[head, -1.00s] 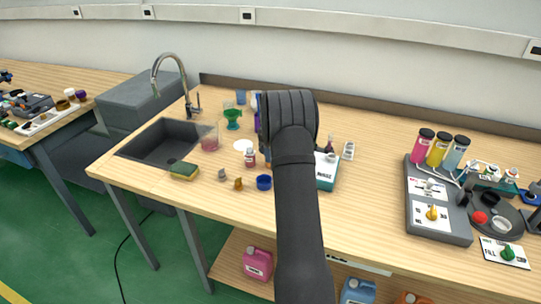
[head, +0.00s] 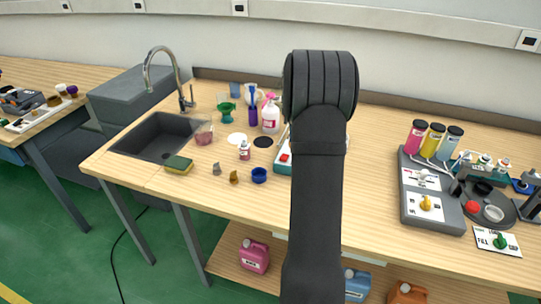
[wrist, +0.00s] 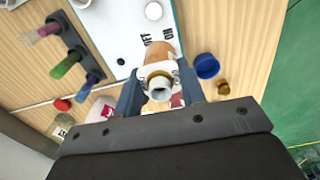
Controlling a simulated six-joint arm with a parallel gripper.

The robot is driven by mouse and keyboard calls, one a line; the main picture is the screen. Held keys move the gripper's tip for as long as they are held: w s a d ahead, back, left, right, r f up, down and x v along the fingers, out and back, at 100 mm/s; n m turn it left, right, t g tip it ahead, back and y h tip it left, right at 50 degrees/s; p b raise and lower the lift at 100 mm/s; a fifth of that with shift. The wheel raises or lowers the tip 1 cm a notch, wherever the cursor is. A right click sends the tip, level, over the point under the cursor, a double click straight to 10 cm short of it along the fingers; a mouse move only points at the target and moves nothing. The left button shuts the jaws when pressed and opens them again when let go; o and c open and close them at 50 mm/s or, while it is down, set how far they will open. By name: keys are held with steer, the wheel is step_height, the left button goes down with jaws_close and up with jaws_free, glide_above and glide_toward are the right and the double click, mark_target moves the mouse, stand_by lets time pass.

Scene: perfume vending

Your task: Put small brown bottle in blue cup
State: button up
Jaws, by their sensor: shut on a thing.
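My gripper (wrist: 160,86) is shut on a small brown bottle (wrist: 160,48) with a white label and a pale open neck facing the wrist camera. In the head view my dark arm hides the fingers and the bottle. A small round blue cup (head: 259,175) stands on the table left of my arm; in the wrist view a blue round cup (wrist: 207,66) shows just right of the held bottle, apart from it. A taller translucent blue cup (head: 236,89) stands at the back near the sink.
A white-and-teal scale (head: 284,161) sits partly behind my arm. Small brown (head: 234,177) and grey pieces lie left of the small blue cup. A red-and-white bottle (head: 244,151) and a pink spray bottle (head: 270,114) stand behind.

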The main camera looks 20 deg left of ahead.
steer(key=s+d, duration=0.1)
steer(key=s, duration=0.7)
steer(key=shift+a+f, duration=2.65)
steer(key=shift+a, duration=0.15)
steer(key=shift+a+f, duration=2.6)
steer(key=shift+a, duration=0.15)
steer(key=shift+f, duration=0.1)
steer(key=o, duration=1)
step_height(320, 180, up, 12)
